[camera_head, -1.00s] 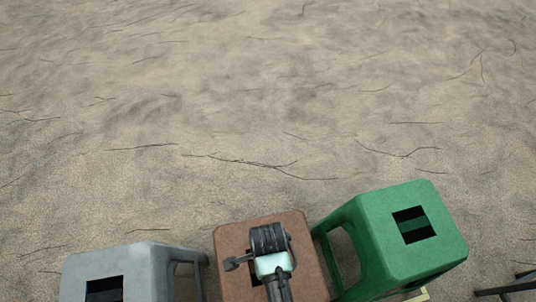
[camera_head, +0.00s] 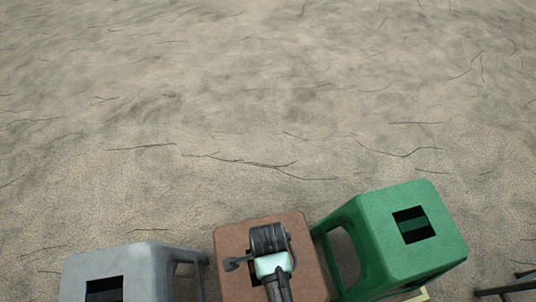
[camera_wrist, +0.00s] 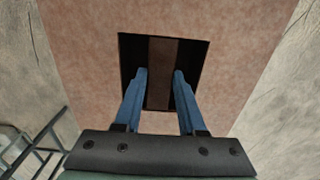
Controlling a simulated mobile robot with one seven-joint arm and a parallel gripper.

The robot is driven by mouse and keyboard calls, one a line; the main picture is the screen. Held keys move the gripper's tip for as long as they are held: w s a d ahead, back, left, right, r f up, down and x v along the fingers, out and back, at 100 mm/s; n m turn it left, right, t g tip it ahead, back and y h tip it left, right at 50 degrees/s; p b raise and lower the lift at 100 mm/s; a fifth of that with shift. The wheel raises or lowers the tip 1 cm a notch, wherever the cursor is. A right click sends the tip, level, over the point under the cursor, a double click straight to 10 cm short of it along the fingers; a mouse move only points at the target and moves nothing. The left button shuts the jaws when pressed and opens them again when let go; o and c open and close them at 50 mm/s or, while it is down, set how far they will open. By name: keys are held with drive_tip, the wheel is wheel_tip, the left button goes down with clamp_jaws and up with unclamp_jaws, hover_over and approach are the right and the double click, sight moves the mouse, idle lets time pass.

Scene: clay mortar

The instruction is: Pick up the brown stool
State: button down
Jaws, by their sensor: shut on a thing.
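The brown stool (camera_head: 310,265) stands at the bottom centre of the head view, its square top partly covered by my arm. In the wrist view its brown top (camera_wrist: 80,45) fills most of the picture, with a dark square hole in the middle. My gripper (camera_wrist: 160,74) has its two blue fingers in this hole, one on each side of a brown strip of the stool that runs across it. It is shut on that strip. In the head view my wrist is over the stool's top and hides the fingers. The stool's legs are hidden.
A green stool (camera_head: 375,205) stands close to the right of the brown one, and a grey stool (camera_head: 150,265) close to the left. Dark thin bars (camera_head: 510,290) show at the bottom right. The cracked sandy ground (camera_head: 250,100) beyond is clear.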

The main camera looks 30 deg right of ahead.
drive_tip(key=shift+w+r, duration=0.1)
drive_tip(key=shift+r, duration=0.05)
wheel_tip(320, 180, up, 18)
drive_tip(key=p, duration=0.6)
wheel_tip(320, 180, up, 24)
drive_tip(key=p, duration=2.8)
